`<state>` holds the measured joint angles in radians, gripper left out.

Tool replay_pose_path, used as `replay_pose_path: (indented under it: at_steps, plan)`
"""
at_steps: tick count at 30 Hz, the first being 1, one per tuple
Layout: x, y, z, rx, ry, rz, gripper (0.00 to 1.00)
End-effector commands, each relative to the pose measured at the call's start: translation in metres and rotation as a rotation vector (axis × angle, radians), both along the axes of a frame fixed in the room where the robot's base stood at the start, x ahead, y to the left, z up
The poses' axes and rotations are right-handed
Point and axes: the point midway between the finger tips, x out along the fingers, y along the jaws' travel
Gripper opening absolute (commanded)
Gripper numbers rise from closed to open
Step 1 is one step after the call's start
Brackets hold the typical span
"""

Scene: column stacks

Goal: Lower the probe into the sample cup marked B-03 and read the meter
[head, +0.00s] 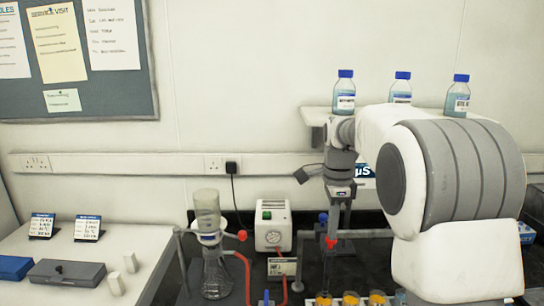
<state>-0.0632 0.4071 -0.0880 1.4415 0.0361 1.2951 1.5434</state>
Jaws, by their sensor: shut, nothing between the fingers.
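Several sample cups with orange contents stand at the bottom edge, among them a left one (323,299), a middle one (350,298) and a right one (377,297). The frame's edge cuts them off, and I cannot read any marking such as B-03. My gripper (334,228) points down above the cups, shut and empty. A red part shows at its tips; I cannot tell what it belongs to. A sign ending in "µS" (368,183) is partly hidden behind my arm. I cannot make out the probe or a meter display.
A glass filter flask (216,272) and a white box with a round gauge (272,226) stand left of my gripper, with red tubing between. Capped bottles (345,96) stand on a shelf (316,115) behind my arm. The left bench (135,240) has free room.

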Motion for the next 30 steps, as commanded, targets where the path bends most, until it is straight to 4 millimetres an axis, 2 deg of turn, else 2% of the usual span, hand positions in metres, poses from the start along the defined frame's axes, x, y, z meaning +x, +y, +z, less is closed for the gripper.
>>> replay_pose_path:
  at_steps: [30]
  plan:
    - [0.0, 0.0, -0.042, 0.0, -0.001, 0.001, 0.0]
